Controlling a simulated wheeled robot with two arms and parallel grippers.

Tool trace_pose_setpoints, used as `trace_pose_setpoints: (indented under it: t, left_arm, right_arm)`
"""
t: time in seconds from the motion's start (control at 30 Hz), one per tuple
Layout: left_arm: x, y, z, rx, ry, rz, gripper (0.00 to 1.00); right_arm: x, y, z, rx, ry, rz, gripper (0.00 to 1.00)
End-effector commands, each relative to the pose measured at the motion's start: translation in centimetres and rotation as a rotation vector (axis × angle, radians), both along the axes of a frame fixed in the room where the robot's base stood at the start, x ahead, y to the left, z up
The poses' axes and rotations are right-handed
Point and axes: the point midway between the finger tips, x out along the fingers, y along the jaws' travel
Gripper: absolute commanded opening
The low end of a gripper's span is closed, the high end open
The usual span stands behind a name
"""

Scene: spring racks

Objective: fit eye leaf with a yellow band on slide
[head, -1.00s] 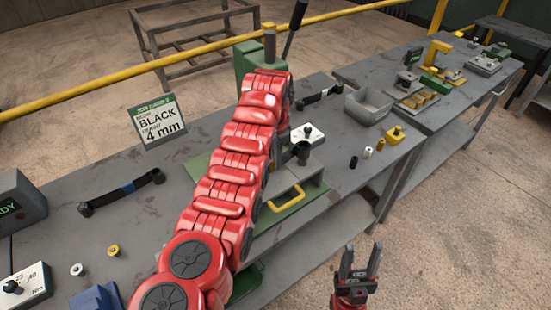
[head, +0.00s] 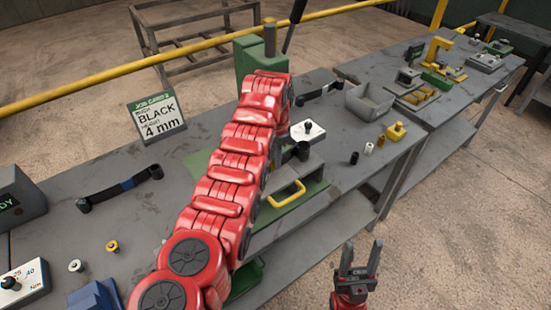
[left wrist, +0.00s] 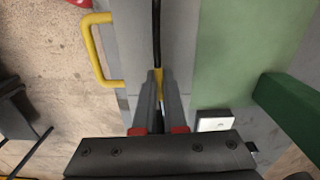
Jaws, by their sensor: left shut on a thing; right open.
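In the left wrist view my left gripper (left wrist: 160,78) is shut on a narrow black leaf (left wrist: 157,30) with a yellow band (left wrist: 159,84) between the fingers. The leaf runs away from the jaws, over the grey slide (left wrist: 131,50); whether it touches the slide I cannot tell. The slide has a yellow handle, seen in the head view (head: 286,194) and in the left wrist view (left wrist: 97,50). In the head view my red left arm hides the left gripper and the held leaf. My right gripper (head: 357,258) is open and empty, off the bench's front edge.
A blue-banded leaf (head: 121,189) lies on the bench at left, another dark leaf (head: 320,92) behind the slide. A green press (head: 250,60), white knobbed box (head: 308,130), grey bin (head: 369,101) and several small bushings (head: 369,148) stand around. A job card (head: 157,118) reads BLACK, 4 mm.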

Motion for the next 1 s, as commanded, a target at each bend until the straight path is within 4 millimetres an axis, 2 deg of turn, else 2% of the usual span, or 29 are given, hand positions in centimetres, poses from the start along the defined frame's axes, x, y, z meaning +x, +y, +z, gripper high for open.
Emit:
trace_pose_setpoints:
  t: [0.47,0.5,0.67,0.87,1.0]
  left_arm:
    - [0.08,-0.05,-0.27,-0.001,-0.003,0.0,0.0]
    - [0.08,-0.05,-0.27,-0.001,-0.003,0.0,0.14]
    - [0.05,-0.04,-0.34,-0.001,-0.002,0.0,0.43]
    - [0.02,-0.03,-0.39,0.0,-0.001,0.0,0.44]
    - [0.0,-0.02,-0.47,0.0,0.0,0.0,0.65]
  right_arm:
    - [0.0,0.0,-0.2,0.0,0.0,0.0,0.5]
    - [0.0,0.0,-0.2,0.0,0.0,0.0,0.5]
    - [-0.01,0.0,-0.21,0.0,0.0,0.0,0.5]
    - [0.0,0.0,-0.23,0.0,0.0,0.0,0.5]
    - [0.0,0.0,-0.26,0.0,0.0,0.0,0.5]
